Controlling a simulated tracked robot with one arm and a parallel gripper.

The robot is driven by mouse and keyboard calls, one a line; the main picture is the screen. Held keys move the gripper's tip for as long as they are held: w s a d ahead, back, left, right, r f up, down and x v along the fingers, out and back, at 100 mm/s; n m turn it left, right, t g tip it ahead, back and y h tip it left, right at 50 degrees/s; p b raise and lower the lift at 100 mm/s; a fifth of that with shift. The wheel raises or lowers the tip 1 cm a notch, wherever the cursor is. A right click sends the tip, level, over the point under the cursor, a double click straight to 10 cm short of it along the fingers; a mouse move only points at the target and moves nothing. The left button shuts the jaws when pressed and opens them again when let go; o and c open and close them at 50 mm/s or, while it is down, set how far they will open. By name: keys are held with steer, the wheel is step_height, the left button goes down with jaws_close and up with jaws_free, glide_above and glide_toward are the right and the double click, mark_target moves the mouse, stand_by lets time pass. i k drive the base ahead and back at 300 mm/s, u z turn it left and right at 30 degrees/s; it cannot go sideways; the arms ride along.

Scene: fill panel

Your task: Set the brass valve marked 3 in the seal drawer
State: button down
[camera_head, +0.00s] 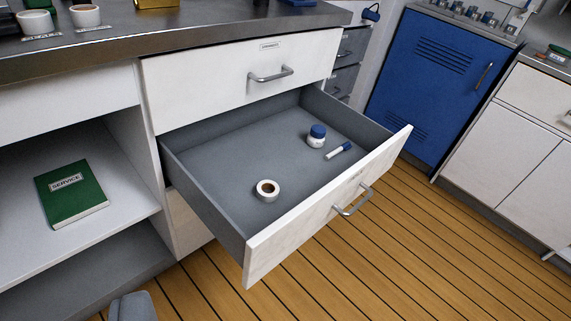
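A drawer (208,205) stands pulled open in the middle of the view, with a grey inside and a white front. Its front has a small label that I cannot read. A roll of tape (267,189), a small white jar with a blue lid (317,136) and a white and blue marker (339,150) lie in it, with bare floor around them. No valve marked 3 can be made out. A brass-coloured thing (157,3) on the counter is cut off by the top edge. My gripper is not recognisable in this view.
A closed drawer (215,75) sits above the open one. A green service book (72,193) lies on the left shelf. Two white cups (86,15) (36,22) stand on the counter. A blue cabinet (425,85) is at the back right. The wooden floor (370,260) is clear.

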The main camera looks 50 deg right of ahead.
mark_target(272, 168)
steer(key=z, duration=0.05)
steer(key=i, duration=1)
steer(key=u, duration=0.05)
